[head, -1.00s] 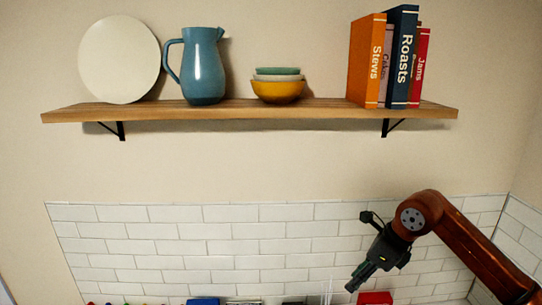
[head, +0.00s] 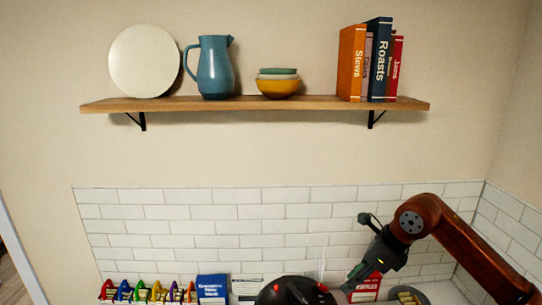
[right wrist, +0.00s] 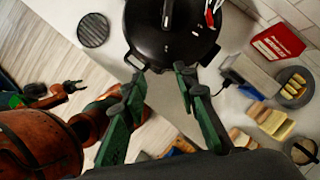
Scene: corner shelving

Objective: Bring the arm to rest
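My right arm comes in from the right in the head view. Its gripper (head: 352,283) points down and left, in front of the white tiles above the counter. In the right wrist view the two green fingers of the right gripper (right wrist: 158,68) stand apart with nothing between them. A black lidded pot (right wrist: 170,35) shows beyond the fingertips. My left gripper (right wrist: 73,87) seems to show small at the left of the right wrist view; its finger state is unclear. It is not in the head view.
A shelf (head: 200,105) holds a plate, jug, bowls and books. The counter (right wrist: 240,105) carries the pot, a red box (right wrist: 277,42), bread slices (right wrist: 268,118) and a grey bowl (right wrist: 293,97). A blue box (head: 212,288) stands beside colourful items at lower left.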

